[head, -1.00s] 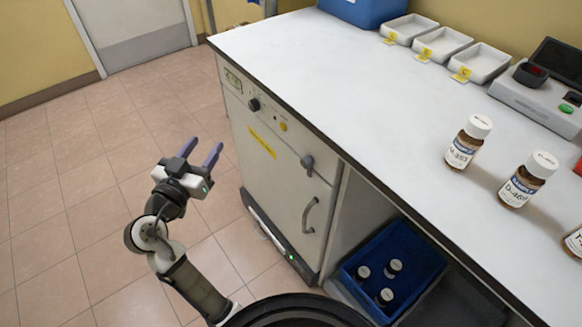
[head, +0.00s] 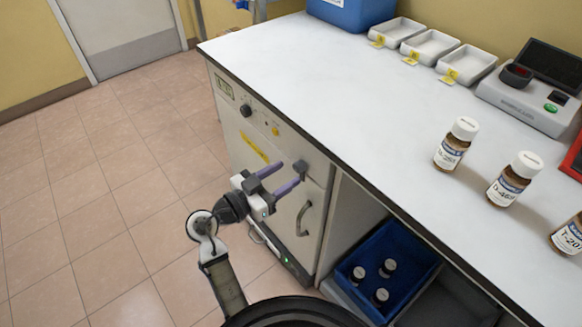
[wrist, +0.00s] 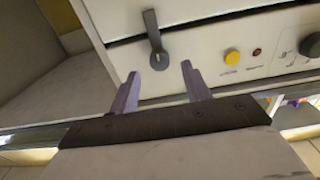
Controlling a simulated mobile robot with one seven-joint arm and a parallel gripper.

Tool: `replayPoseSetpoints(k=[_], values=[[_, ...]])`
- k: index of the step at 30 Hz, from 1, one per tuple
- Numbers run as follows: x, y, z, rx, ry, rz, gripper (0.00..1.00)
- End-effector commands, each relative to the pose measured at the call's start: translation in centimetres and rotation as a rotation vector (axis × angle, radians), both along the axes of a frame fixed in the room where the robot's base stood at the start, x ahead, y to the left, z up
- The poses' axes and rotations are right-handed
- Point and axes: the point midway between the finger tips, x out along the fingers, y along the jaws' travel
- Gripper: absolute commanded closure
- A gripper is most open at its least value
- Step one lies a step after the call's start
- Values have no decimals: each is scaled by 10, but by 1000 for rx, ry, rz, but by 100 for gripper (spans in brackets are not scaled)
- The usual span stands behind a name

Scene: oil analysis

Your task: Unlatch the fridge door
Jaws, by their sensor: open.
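The fridge (head: 228,128) is a cream cabinet under the white bench, with its door (head: 317,195) shut. A small dark grey latch (head: 304,171) sits near the door's upper right corner. In the wrist view the latch (wrist: 154,40) is a lever with a round end, across the dark seam above the door. My gripper (head: 287,175) is open and empty in front of the door, fingers pointing at the latch. In the wrist view its two purple fingertips (wrist: 160,72) lie either side of the latch's round end, with no contact clearly visible. A grey door handle (head: 303,217) is lower down.
The bench top (head: 330,95) overhangs above the fridge. A dark knob (head: 246,110) and yellow button (head: 275,131) are on the fridge's control panel. A blue crate (head: 345,275) with dark-capped bottles stands in the open bay at right. The tiled floor at left is clear.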

Motion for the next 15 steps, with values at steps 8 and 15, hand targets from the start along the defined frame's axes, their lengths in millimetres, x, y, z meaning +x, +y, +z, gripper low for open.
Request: replayPoseSetpoints(k=[8, 15], values=[[19, -21, 0, 0, 0, 0, 52], [20, -23, 0, 0, 0, 1, 52]])
